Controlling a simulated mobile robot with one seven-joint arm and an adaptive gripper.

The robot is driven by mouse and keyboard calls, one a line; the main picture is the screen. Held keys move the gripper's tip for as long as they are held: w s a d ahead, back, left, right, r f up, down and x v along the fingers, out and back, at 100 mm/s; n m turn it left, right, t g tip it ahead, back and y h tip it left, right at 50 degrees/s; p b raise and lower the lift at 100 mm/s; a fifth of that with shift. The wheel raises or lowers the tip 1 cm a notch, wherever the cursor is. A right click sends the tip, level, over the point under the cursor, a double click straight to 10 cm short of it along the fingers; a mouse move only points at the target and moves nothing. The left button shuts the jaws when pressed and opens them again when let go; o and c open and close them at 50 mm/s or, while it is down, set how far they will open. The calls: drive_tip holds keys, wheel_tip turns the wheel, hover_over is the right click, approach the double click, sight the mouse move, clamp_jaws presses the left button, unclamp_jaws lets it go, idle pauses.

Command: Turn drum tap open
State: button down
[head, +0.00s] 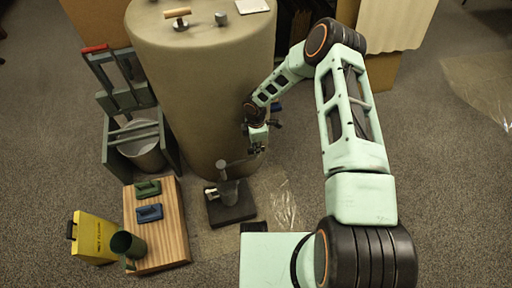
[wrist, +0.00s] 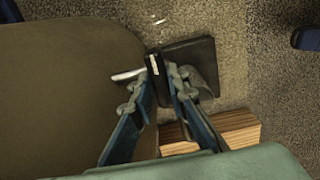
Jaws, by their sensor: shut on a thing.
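The large tan drum (head: 200,90) stands upright, and its side fills the left of the wrist view (wrist: 60,90). The drum tap (head: 222,170) sticks out low on its front, above a dark block (head: 232,212) that bears a grey cup. My gripper (head: 257,150) is beside the drum, at the tap's right. In the wrist view my gripper (wrist: 162,70) is shut on a narrow dark piece (wrist: 154,64) with a pale edge, which looks like the tap's handle. A pale metal stem (wrist: 127,75) shows between the drum and the fingers. The fingers hide part of the tap.
A wooden board (head: 165,240) with green and blue blocks lies at front left. A yellow box (head: 93,238) and a dark green cup (head: 127,245) are near it. A grey frame with a bucket (head: 140,150) stands left of the drum. The carpet at right is clear.

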drive_tip(key=m+b, duration=0.2)
drive_tip(key=m, duration=0.2)
drive_tip(key=shift+f, duration=0.1)
drive_tip(key=m+b, duration=0.2)
drive_tip(key=m, duration=0.3)
drive_tip(key=m+b, duration=0.1)
drive_tip(key=m, duration=0.4)
drive_tip(key=shift+b, duration=0.35)
drive_tip(key=shift+m+b, duration=0.4)
drive_tip(key=shift+m, duration=1.6)
drive_tip(key=c, duration=1.9)
unclamp_jaws()
drive_tip(key=shift+r, duration=0.2)
